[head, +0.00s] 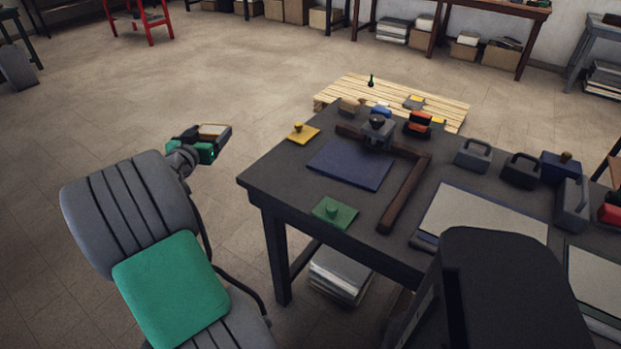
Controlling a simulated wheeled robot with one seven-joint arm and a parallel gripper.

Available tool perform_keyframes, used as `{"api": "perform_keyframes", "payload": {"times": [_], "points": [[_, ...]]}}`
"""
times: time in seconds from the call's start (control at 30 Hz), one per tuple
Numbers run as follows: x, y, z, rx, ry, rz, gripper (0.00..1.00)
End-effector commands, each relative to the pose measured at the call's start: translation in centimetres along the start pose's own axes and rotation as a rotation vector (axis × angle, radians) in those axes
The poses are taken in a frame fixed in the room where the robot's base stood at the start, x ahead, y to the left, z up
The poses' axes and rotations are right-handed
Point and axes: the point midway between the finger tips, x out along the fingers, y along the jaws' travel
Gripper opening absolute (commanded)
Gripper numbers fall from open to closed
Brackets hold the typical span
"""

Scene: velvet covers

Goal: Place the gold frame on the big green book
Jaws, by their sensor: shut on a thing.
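My gripper (211,142) is left of the table, over open floor and clear of the tabletop. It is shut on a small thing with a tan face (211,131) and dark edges. I cannot tell if this is the gold frame. A flat yellow piece with a knob (298,135) lies at the left far edge. I cannot make out which thing is the big green book.
The dark table (272,185) holds a blue panel (340,166), a brown L-shaped bar (404,196), pale panels (480,216) and several handled blocks (473,154). A wooden pallet (345,91) stands behind it. Books (340,277) are stacked below.

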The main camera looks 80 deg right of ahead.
Motion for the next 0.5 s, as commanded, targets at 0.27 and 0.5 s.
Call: {"api": "perform_keyframes", "payload": {"times": [0.27, 0.5], "points": [[9.0, 17.9, -2.1, 0.042, 0.011, 0.305, 0.38], [10.9, 26.5, -3.4, 0.052, 0.014, 0.429, 0.38]]}}
